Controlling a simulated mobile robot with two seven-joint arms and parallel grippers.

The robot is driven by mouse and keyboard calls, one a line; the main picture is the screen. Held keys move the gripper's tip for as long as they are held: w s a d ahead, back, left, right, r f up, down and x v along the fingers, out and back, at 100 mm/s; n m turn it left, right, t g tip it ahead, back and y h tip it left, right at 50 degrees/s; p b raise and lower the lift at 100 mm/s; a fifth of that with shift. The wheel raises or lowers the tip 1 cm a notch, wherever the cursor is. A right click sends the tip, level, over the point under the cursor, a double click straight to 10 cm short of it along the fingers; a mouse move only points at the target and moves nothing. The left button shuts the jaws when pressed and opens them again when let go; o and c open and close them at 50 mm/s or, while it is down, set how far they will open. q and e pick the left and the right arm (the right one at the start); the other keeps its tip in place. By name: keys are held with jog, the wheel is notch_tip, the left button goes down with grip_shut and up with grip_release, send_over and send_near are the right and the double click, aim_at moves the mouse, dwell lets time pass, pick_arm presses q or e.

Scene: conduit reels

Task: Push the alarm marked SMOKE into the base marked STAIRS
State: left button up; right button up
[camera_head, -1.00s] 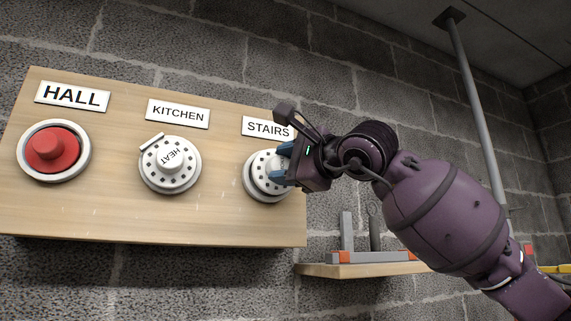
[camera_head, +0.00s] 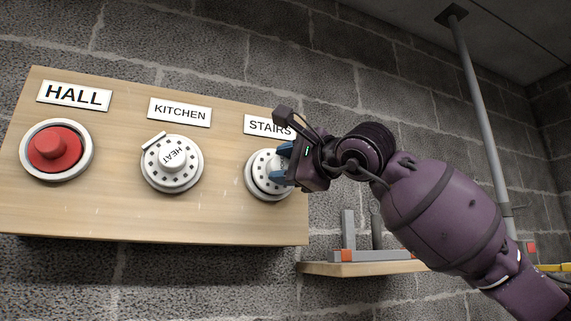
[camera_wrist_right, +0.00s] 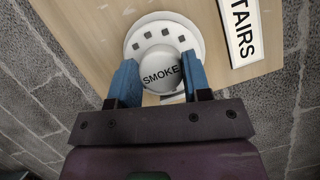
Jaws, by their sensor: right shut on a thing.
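The white alarm marked SMOKE (camera_wrist_right: 162,72) is between the blue fingers of my right gripper (camera_wrist_right: 160,85), which is shut on its round knob. In the head view the right gripper (camera_head: 284,163) hides part of the alarm (camera_head: 264,170). The alarm is at the base under the STAIRS label (camera_head: 268,126), and the base's pale rim (camera_head: 254,188) shows around its lower left. I cannot tell whether the alarm is fully seated. The right wrist view shows part of the label (camera_wrist_right: 240,28). My left gripper is not in view.
The wooden board (camera_head: 120,225) also carries a HEAT alarm (camera_head: 173,163) under KITCHEN and a red unit (camera_head: 55,148) under HALL. A small shelf (camera_head: 360,268) with grey pieces is below right. A grey pole (camera_head: 480,110) stands at the right.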

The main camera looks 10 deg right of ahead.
jog(key=shift+w, duration=0.35)
dwell(0.5)
jog(key=o, duration=1.6)
jog(key=shift+a, duration=0.1)
jog(key=shift+s+d+b, duration=0.15)
jog(key=shift+s+b, duration=0.15)
jog(key=shift+s, duration=0.4)
jog(key=shift+s+d+b, duration=0.15)
jog(key=shift+s+b, duration=0.1)
jog(key=shift+s, duration=0.45)
jog(key=s+d+b, duration=0.1)
jog(key=s, duration=0.5)
jog(key=shift+d, duration=0.1)
